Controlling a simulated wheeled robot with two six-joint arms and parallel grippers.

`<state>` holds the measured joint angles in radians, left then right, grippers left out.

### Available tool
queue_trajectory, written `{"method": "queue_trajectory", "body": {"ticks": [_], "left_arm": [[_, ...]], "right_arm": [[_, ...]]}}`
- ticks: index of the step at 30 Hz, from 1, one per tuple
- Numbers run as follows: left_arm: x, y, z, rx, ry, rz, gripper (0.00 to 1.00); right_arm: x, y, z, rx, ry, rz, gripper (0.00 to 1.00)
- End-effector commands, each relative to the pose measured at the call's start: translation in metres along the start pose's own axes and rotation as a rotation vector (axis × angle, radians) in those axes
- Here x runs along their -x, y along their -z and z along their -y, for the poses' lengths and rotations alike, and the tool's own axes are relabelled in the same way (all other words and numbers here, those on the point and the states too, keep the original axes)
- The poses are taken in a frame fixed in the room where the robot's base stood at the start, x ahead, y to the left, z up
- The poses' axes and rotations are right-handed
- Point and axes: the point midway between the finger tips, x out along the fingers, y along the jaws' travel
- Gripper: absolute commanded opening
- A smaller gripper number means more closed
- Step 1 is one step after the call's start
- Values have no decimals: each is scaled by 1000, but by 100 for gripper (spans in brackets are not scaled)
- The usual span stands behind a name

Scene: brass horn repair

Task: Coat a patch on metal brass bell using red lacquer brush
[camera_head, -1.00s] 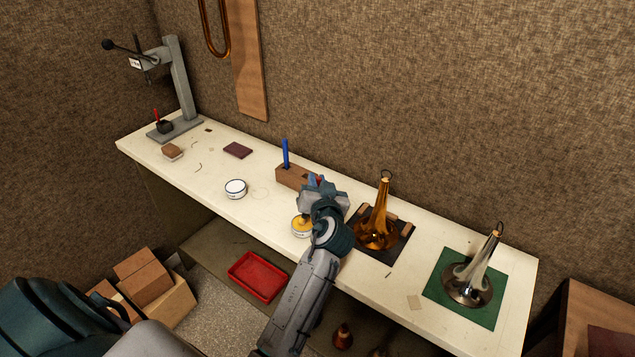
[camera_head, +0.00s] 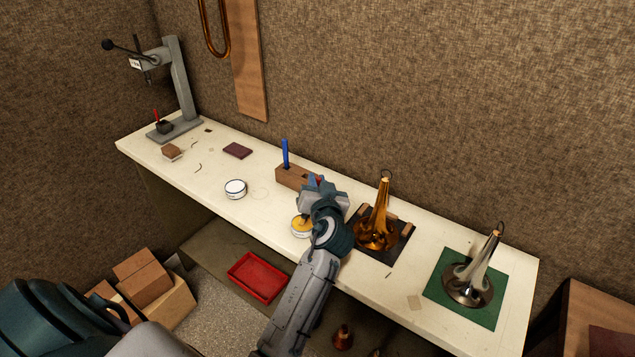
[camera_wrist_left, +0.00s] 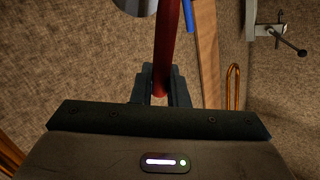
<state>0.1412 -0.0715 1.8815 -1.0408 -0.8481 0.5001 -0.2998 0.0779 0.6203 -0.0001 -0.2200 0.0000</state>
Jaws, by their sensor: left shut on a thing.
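My left gripper (camera_head: 321,188) is over the bench, just left of the brass bell and beside the wooden brush block. In the left wrist view the gripper (camera_wrist_left: 160,88) is shut on the red lacquer brush (camera_wrist_left: 166,45), a red handle standing up between the fingers. Its bristle end is not visible. The brass bell (camera_head: 375,231) stands flared end down on a dark mat (camera_head: 395,252), apart from the gripper; I cannot make out a patch on it. An open tin with yellow contents (camera_head: 300,227) sits by the wrist, partly hidden. My right gripper is not in view.
A blue-handled brush (camera_head: 285,153) stands in the wooden block (camera_head: 288,178). A silvery bell (camera_head: 467,285) stands on a green mat (camera_head: 490,315) at the right. A white tin (camera_head: 235,188) sits to the left. A grey press (camera_head: 181,85) stands at the far left end.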

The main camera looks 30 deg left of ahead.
Motion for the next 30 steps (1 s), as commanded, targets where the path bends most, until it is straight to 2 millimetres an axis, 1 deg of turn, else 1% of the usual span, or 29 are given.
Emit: {"method": "queue_trajectory", "body": {"ticks": [1, 3, 8, 30], "left_arm": [[0, -3, -1, -1, -1, 6, 0], [0, -3, -1, -1, -1, 6, 0], [1, 1, 1, -1, -1, 6, 0], [6, 60, 21, 0, 0, 1, 0]], "right_arm": [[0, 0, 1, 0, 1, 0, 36], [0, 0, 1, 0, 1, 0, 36], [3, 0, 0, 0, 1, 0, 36], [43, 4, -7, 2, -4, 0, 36]]}}
